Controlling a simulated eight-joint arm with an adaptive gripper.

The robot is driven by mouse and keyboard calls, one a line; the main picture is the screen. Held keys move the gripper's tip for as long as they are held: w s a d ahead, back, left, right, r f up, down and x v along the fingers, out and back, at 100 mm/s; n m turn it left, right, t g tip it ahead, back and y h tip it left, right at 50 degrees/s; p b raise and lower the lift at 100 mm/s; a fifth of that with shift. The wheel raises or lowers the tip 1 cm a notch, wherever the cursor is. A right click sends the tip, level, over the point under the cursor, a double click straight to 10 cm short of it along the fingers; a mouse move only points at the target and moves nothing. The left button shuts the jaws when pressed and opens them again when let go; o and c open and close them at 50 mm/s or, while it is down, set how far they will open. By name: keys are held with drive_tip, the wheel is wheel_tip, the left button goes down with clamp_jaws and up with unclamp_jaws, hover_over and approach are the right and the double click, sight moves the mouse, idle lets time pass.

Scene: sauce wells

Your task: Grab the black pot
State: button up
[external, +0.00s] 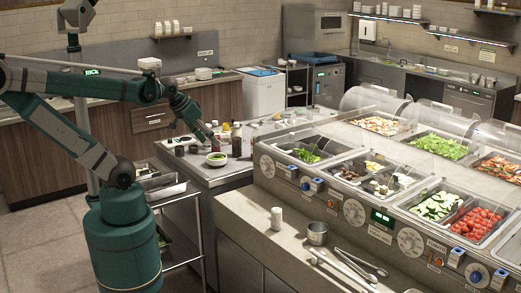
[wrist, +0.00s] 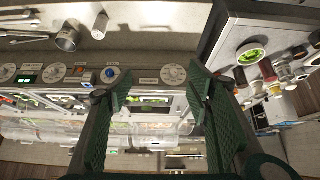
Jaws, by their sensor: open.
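Small dark round pots stand on the steel side counter in the external view, one (external: 180,151) left of another (external: 194,149). I cannot tell which of them is the black pot. My gripper (external: 210,139) is above the side counter, near the bottles and the bowl of greens. In the wrist view my gripper (wrist: 158,88) has its two green fingers wide apart, with nothing between them.
A white bowl of greens (external: 217,159) stands on the side counter, with a dark red bottle (external: 236,140) behind it. The food bar (external: 345,150) with several filled wells fills the right. Tongs and spoons (external: 343,268) lie on the front ledge near a white shaker (external: 276,218).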

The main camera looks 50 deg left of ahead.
idle(0.3)
drive_tip(key=w+a+n+g, duration=0.1)
drive_tip(key=w+a+n, duration=0.2)
drive_tip(key=w+a, duration=0.5)
drive_tip(key=w+a+f+n+g+y, duration=0.15)
drive_tip(key=w+a+n, duration=0.25)
drive_tip(key=a, duration=0.8)
drive_tip(key=w+a+r+n+g, duration=0.1)
drive_tip(key=w+a+n+g, duration=0.15)
drive_tip(key=w+a, duration=0.6)
drive_tip(key=n+g+h, duration=0.2)
drive_tip(key=n, duration=0.6)
approach(180, 151)
drive_tip(key=w+a+f, duration=0.1)
drive_tip(key=a, duration=0.1)
drive_tip(key=shift+w+a+f+n+y, duration=0.1)
drive_tip(key=shift+a+f+n+y, duration=0.1)
drive_tip(key=shift+f+n+y, duration=0.1)
drive_tip(key=shift+f, duration=1.3)
